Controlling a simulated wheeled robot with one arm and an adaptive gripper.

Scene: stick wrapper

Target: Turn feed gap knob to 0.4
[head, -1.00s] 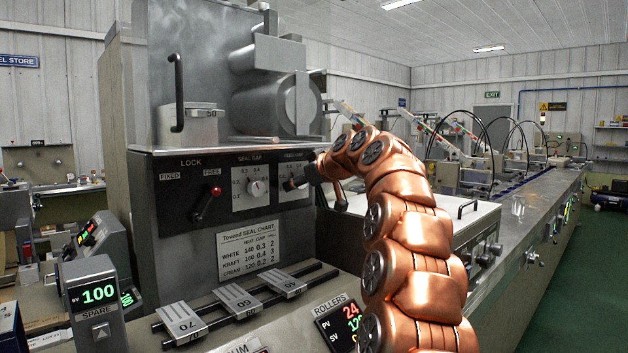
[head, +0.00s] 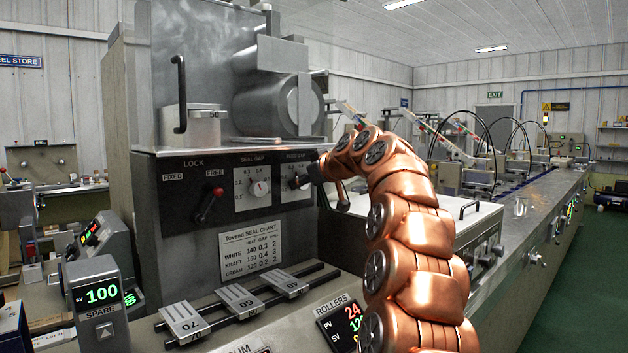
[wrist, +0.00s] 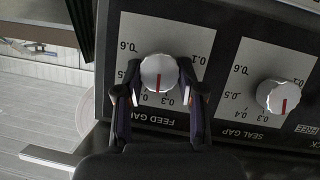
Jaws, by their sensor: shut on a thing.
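The feed gap knob (wrist: 159,73) is a pale ribbed dial with a red mark, seen upside down in the wrist view. Its red mark points down in the picture, just left of the printed 0.3; the scale beyond that is partly covered by a finger. My gripper (wrist: 160,79) is shut on the knob, one dark finger on each side. In the head view my gripper (head: 302,182) reaches the feed gap plate (head: 295,195) and hides most of the knob.
The seal gap knob (wrist: 278,97) sits close beside the feed gap knob; it also shows in the head view (head: 260,188). A red-tipped lock lever (head: 208,206) is farther left. A seal chart (head: 251,249) hangs below. A white cover (head: 440,215) lies right of the panel.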

